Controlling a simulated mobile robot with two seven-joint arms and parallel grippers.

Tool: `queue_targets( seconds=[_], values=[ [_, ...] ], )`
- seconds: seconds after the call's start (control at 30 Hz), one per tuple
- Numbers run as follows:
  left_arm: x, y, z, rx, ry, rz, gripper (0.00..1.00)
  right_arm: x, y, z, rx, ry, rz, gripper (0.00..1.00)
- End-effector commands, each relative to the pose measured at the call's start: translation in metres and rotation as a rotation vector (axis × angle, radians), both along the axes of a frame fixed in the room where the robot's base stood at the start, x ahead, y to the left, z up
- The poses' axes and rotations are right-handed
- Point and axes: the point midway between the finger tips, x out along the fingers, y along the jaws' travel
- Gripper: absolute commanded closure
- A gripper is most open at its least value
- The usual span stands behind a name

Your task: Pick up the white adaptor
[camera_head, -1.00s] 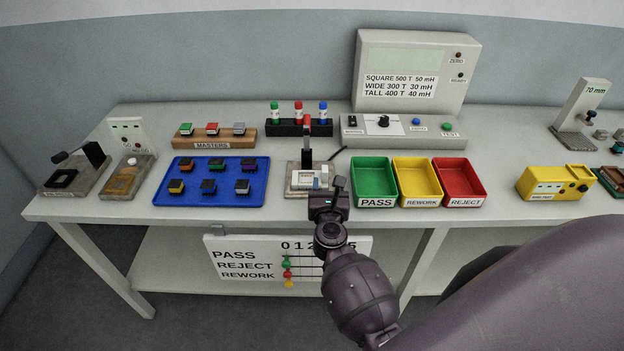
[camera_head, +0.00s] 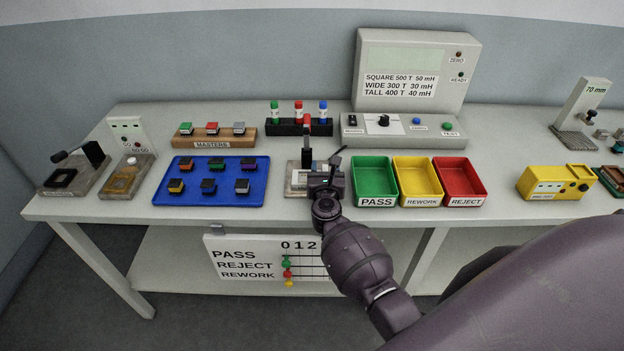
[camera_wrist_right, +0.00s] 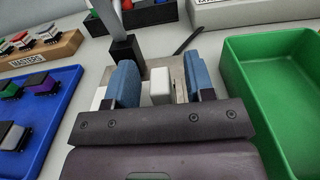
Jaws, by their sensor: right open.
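A small white block (camera_wrist_right: 160,86), which looks like the white adaptor, stands on the grey test fixture (camera_wrist_right: 176,68) in the right wrist view. My right gripper (camera_wrist_right: 162,82) is open, with one blue-padded finger on each side of the block and a visible gap on both sides. In the head view my right gripper (camera_head: 326,172) is over the right part of the fixture (camera_head: 294,181) and hides the block. The fixture's dark upright post (camera_wrist_right: 125,50) rises just beyond the left finger. My left gripper is not in view.
The green PASS tray (camera_head: 374,202) is close to the right of my right gripper. The blue tray (camera_head: 218,200) with several small components lies to the left. A rack of bottles (camera_head: 297,129) stands behind. A dark cable or lever (camera_wrist_right: 188,40) lies behind the fixture.

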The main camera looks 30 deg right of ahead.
Motion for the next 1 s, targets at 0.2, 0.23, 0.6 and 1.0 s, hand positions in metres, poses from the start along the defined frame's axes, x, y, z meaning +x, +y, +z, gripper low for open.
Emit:
queue_targets(
  seconds=[0.2,0.23,0.6,1.0],
  values=[
    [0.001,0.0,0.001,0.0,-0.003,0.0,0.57,0.0,0.0,0.0,0.0,0.0,0.0,0.77],
    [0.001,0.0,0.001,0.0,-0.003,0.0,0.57,0.0,0.0,0.0,0.0,0.0,0.0,0.82],
    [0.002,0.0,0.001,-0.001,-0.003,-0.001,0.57,0.0,0.0,0.001,-0.001,-0.001,0.0,1.0],
    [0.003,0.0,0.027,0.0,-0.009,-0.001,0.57,0.0,0.001,0.047,0.004,-0.005,0.0,1.0]
  ],
)
